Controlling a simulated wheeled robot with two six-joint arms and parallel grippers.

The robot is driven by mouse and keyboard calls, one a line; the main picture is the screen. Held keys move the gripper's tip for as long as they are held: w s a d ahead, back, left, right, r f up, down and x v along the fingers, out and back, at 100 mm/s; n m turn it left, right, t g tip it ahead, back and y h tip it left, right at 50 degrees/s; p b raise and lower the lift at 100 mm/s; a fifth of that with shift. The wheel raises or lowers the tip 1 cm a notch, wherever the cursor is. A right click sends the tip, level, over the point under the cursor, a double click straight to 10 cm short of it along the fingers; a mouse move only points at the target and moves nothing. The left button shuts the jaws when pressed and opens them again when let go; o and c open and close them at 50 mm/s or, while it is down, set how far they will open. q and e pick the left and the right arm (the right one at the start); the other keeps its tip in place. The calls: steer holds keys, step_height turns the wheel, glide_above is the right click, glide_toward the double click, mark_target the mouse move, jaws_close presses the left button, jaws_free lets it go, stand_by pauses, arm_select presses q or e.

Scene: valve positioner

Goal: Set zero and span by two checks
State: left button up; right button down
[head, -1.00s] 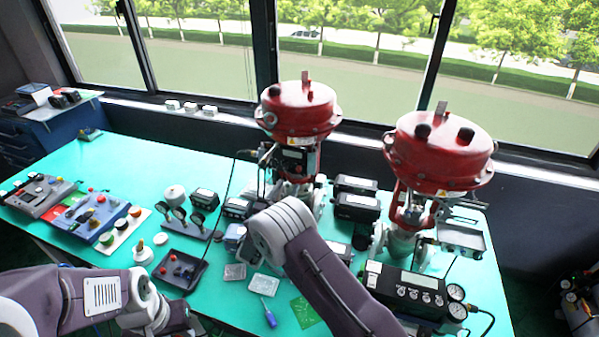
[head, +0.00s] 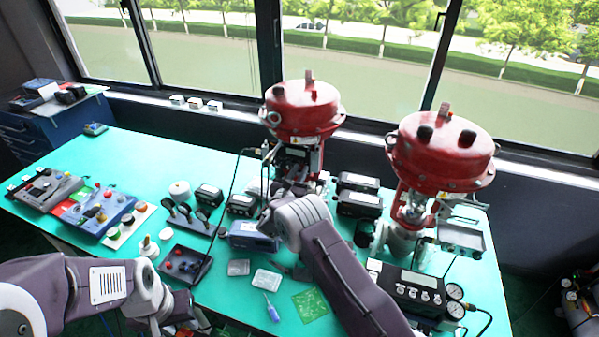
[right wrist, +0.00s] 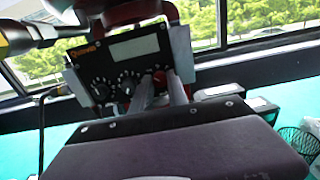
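The positioner panel (right wrist: 125,62) fills the middle of the right wrist view. It has a pale display (right wrist: 131,50) and a row of knobs, black ones at left and a red knob (right wrist: 160,77) at right. It sits on the left red-topped valve (head: 303,108) in the head view. My right gripper (right wrist: 159,85) is at the panel, its two fingers on either side of the red knob with a narrow gap. Whether they press on it cannot be told. In the head view my right arm hides much of the panel. My left gripper (head: 188,326) is low at the bottom edge, mostly dark and unclear.
A second red-topped valve (head: 443,150) stands at right, behind a black gauge unit (head: 410,290). Control boxes (head: 103,213), a dark tray (head: 185,264), a blue-grey box (head: 250,236), a screwdriver (head: 271,308) and a green board (head: 310,305) lie on the turquoise table (head: 150,150).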

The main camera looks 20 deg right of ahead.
steer(key=shift+f+b, duration=0.2)
steer(key=shift+b, duration=0.25)
steer(key=m+b, duration=0.8)
steer(key=b, duration=0.7)
steer(key=shift+f, duration=0.15)
steer(key=shift+r+m+b, duration=0.2)
steer(key=shift+m+b, duration=0.3)
steer(key=shift+b, duration=0.4)
steer(key=c, duration=1.3)
jaws_free()
steer(key=shift+r, duration=0.1)
steer(key=b+v, duration=0.1)
steer(key=v, duration=0.8)
steer(key=shift+b, duration=0.3)
